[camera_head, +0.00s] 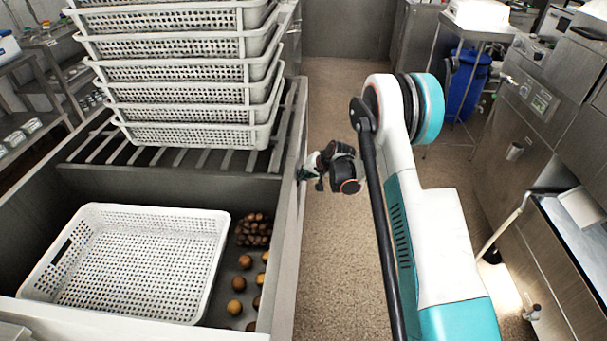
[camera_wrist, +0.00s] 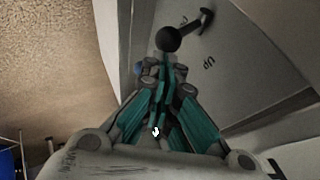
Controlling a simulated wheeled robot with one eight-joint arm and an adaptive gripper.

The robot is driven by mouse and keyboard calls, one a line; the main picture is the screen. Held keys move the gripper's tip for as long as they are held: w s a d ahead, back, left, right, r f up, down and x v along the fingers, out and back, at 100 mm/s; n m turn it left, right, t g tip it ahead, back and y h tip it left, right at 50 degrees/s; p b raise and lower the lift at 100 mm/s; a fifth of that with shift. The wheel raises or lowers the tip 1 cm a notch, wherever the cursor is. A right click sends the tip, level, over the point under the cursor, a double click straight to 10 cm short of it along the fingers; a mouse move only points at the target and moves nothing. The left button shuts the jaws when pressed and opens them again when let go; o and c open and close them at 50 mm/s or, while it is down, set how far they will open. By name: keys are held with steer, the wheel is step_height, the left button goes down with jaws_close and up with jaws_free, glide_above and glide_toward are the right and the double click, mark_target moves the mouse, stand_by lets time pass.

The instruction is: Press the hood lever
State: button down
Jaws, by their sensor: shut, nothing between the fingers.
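The lever shows in the wrist view as a black ball knob (camera_wrist: 168,39) on a dark rod that runs to a mount on a grey metal panel (camera_wrist: 240,60). Dark lettering that looks like "UP" is on the panel below the lever. My gripper (camera_wrist: 165,70) has its fingers shut together with nothing between them. Its tips are just below the knob in the picture; I cannot tell whether they touch it. In the head view my gripper (camera_head: 308,172) is beside the right side of the steel counter (camera_head: 292,200). The lever cannot be made out there.
A stack of white perforated baskets (camera_head: 190,70) stands on the counter's slatted rack. Another white basket (camera_head: 140,260) sits in the sunken bay beside several round brown items (camera_head: 245,262).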

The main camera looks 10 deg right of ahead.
steer(key=shift+d+f+y, duration=0.2)
steer(key=shift+f+y, duration=0.05)
steer(key=shift+y, duration=0.05)
steer(key=shift+s+d+f+y, duration=0.1)
steer(key=shift+d+f+y, duration=0.1)
steer(key=shift+f+y, duration=0.15)
steer(key=shift+m+t+y, duration=0.3)
steer(key=shift+t+y, duration=0.15)
steer(key=shift+t, duration=0.05)
steer(key=shift+s+d+f, duration=0.1)
steer(key=shift+d+f, duration=0.1)
steer(key=shift+f, duration=0.75)
steer(key=shift+s+d+f, duration=0.1)
steer(key=shift+d+f, duration=0.1)
steer(key=shift+f, duration=0.7)
steer(key=shift+d+f, duration=0.2)
steer(key=shift+f, duration=0.75)
steer(key=shift+r, duration=0.15)
steer(key=shift+r, duration=0.7)
